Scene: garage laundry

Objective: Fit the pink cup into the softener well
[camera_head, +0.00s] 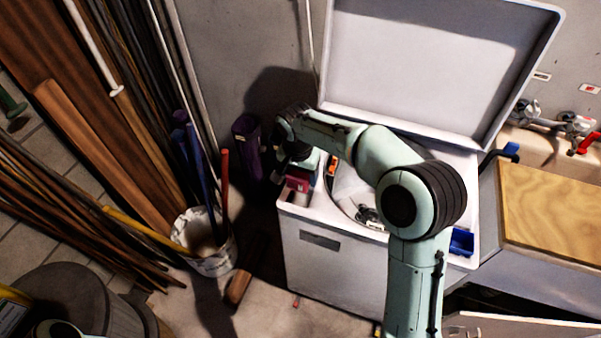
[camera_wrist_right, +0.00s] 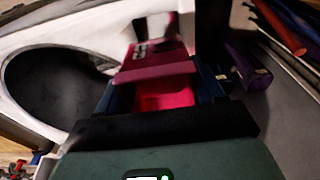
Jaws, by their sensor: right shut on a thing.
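The pink cup (camera_head: 298,179) is a small dark-pink box-like thing at the left of the open white washer (camera_head: 330,265). My right gripper (camera_head: 297,158) reaches over the washer's left side and is shut on the cup. In the right wrist view the cup (camera_wrist_right: 160,75) sits between the two blue-edged fingers of the right gripper (camera_wrist_right: 158,92), with a brighter pink inside. Whether the cup touches the washer top is unclear. My left gripper is not in view.
The washer's raised lid (camera_head: 435,65) stands behind my arm. The round drum opening (camera_wrist_right: 50,85) lies beside the cup. A purple container (camera_head: 247,140) stands left of the washer, near a white bucket (camera_head: 212,262) of poles. A wooden board (camera_head: 550,210) lies at the right.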

